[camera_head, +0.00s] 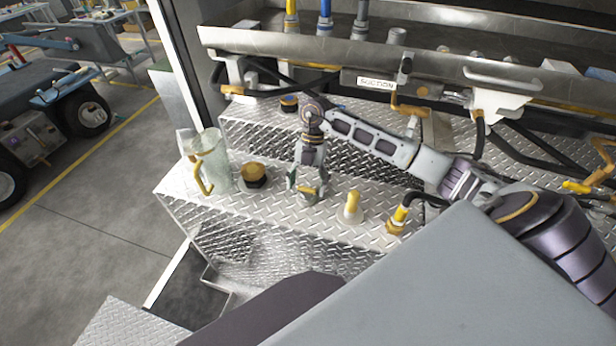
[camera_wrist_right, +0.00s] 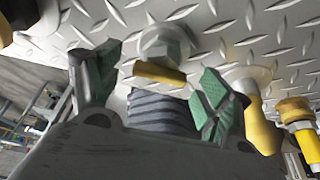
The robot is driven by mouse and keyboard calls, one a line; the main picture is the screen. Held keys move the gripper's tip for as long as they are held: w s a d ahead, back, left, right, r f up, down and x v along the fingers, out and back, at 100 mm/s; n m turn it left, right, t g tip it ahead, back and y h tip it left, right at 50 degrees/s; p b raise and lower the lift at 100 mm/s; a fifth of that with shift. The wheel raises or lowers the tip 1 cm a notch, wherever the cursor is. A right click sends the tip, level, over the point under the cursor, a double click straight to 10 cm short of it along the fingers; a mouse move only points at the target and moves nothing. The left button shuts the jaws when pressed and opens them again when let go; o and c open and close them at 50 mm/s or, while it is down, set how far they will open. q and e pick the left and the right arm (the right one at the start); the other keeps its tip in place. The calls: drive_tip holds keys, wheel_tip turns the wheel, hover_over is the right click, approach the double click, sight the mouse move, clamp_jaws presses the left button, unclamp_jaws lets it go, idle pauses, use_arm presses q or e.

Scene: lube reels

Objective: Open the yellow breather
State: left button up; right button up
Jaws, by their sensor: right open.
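My right gripper (camera_head: 308,190) points down over the diamond-plate step; in the right wrist view its green-padded fingers (camera_wrist_right: 160,68) are spread. A metal fitting (camera_wrist_right: 165,42) with a yellow part (camera_wrist_right: 158,74) lies between and just beyond the fingers, partly hidden by the gripper; I cannot tell whether they touch. A yellow lever on a pale base (camera_head: 350,207) stands to the right of the gripper, also in the wrist view (camera_wrist_right: 258,125). A yellow-topped dark cap (camera_head: 253,174) sits to the left. Which one is the breather is not labelled. My left gripper is not visible.
A clear jug (camera_head: 207,160) with a yellow handle stands at the step's left end. A yellow hose fitting (camera_head: 398,222) is at the right. Behind are a metal trough (camera_head: 330,50), hoses and a SUCTION plate (camera_head: 377,83). Open floor (camera_head: 100,220) lies left.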

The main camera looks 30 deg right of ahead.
drive_tip(key=shift+f, duration=0.15)
drive_tip(key=shift+c, duration=0.7)
drive_tip(key=c, duration=0.9)
drive_tip(key=shift+n, duration=0.6)
drive_tip(key=shift+c, duration=0.2)
drive_tip(key=shift+n+g+h+b, duration=0.4)
drive_tip(key=shift+n+b, duration=0.15)
drive_tip(key=shift+n, duration=0.15)
drive_tip(key=shift+w+a+n+h+b, duration=0.1)
drive_tip(key=shift+n+h+b, duration=0.25)
drive_tip(key=shift+n, duration=0.65)
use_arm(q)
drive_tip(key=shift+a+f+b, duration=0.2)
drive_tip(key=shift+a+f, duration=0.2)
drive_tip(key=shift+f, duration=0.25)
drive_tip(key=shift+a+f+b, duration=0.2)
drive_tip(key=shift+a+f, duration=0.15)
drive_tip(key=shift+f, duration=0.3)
use_arm(e)
drive_tip(key=shift+n+g+h, duration=0.25)
drive_tip(key=shift+n+g, duration=0.05)
drive_tip(key=shift+n, duration=0.6)
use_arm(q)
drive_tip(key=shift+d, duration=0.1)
